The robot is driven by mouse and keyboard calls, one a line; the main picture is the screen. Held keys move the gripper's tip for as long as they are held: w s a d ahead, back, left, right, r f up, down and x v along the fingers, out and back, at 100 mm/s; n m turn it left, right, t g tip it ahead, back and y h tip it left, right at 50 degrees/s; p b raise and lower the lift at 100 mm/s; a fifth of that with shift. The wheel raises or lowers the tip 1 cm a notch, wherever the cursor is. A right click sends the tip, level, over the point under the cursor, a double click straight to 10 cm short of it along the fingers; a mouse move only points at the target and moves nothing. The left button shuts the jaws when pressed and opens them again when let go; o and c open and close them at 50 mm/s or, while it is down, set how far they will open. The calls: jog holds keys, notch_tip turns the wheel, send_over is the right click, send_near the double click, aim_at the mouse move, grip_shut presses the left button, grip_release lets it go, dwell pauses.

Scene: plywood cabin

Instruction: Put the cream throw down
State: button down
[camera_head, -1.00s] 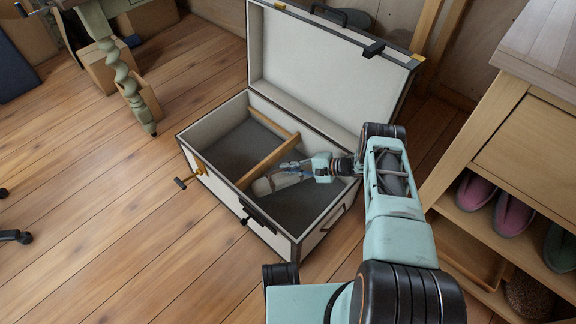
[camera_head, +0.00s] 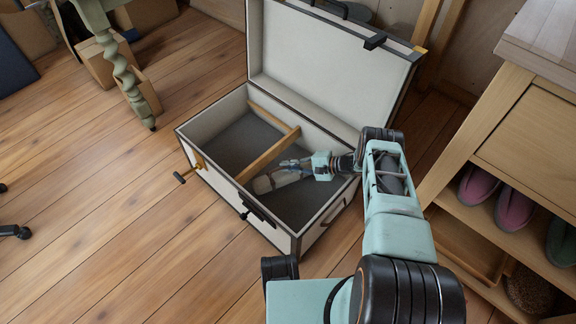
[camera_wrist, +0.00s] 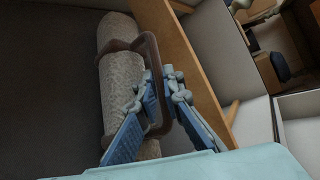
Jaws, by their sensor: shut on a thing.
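The cream throw (camera_wrist: 121,72) is a rolled, speckled bundle with a brown strap and handle (camera_wrist: 152,50). It is in the right compartment of the open trunk (camera_head: 215,186), close beside the wooden divider (camera_head: 268,155). In the head view the throw (camera_head: 263,185) shows only in part, below my gripper (camera_head: 289,163). In the wrist view my gripper (camera_wrist: 159,80) has its two blue fingers at the strap's handle and is shut on it. The lower end of the roll is hidden behind the fingers. I cannot tell whether the roll rests fully on the trunk floor.
The trunk's lid (camera_head: 325,60) stands open behind my arm. The left compartment (camera_head: 235,138) looks empty. A wooden cabinet (camera_head: 525,130) with slippers (camera_head: 515,209) on its shelf is to the right. Bare plank floor lies to the left.

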jog(key=shift+f, duration=0.3)
jog(key=c, duration=2)
grip_release()
jog(key=shift+f, duration=0.1)
jog(key=shift+s, duration=0.1)
